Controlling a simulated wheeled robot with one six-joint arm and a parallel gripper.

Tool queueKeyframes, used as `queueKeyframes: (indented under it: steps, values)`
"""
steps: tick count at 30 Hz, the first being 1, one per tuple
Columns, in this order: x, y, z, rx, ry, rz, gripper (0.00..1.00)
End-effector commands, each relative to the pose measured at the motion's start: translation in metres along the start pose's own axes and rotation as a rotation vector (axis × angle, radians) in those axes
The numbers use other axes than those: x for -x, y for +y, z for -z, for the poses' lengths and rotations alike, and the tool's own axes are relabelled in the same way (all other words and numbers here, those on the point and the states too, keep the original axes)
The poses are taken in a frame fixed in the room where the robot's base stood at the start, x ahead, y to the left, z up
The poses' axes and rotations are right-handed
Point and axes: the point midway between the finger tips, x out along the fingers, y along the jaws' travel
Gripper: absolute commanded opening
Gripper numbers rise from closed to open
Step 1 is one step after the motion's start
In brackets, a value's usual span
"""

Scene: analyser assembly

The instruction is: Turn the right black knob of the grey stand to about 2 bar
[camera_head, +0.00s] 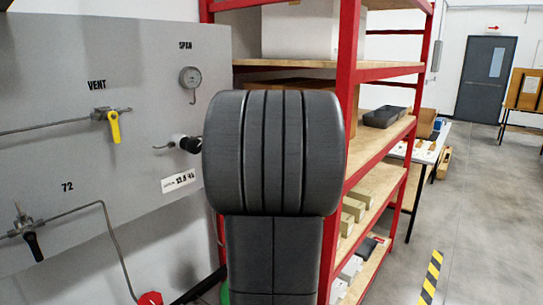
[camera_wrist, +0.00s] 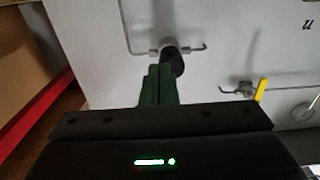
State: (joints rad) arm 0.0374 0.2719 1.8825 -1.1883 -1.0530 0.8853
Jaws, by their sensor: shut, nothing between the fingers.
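The grey stand is a large upright panel (camera_head: 60,110) at the left of the head view. Its right black knob (camera_head: 190,145) sits below the word SPAN, partly hidden by my arm. A round gauge (camera_head: 190,77) is above it; its reading is too small to make out. In the wrist view the black knob (camera_wrist: 174,62) is at the tips of my gripper (camera_wrist: 160,70). The green fingers are shut together with nothing between them, just beside the knob. I cannot tell whether they touch it. My arm hides the gripper in the head view.
A yellow-handled valve (camera_head: 113,124) is left of the knob, and a black-handled valve (camera_head: 33,245) is lower left. A red shelf rack (camera_head: 345,100) stands close on the right of the panel. Open floor (camera_head: 480,220) lies further right.

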Motion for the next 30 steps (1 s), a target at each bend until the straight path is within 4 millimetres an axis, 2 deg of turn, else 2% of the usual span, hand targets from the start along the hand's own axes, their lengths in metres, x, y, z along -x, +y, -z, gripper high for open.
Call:
queueKeyframes:
  steps: [18, 30]
  values:
    - [-0.063, -0.002, 0.002, -0.001, 0.002, 0.01, 0.0]
    - [-0.07, -0.002, 0.001, 0.0, 0.002, 0.008, 0.0]
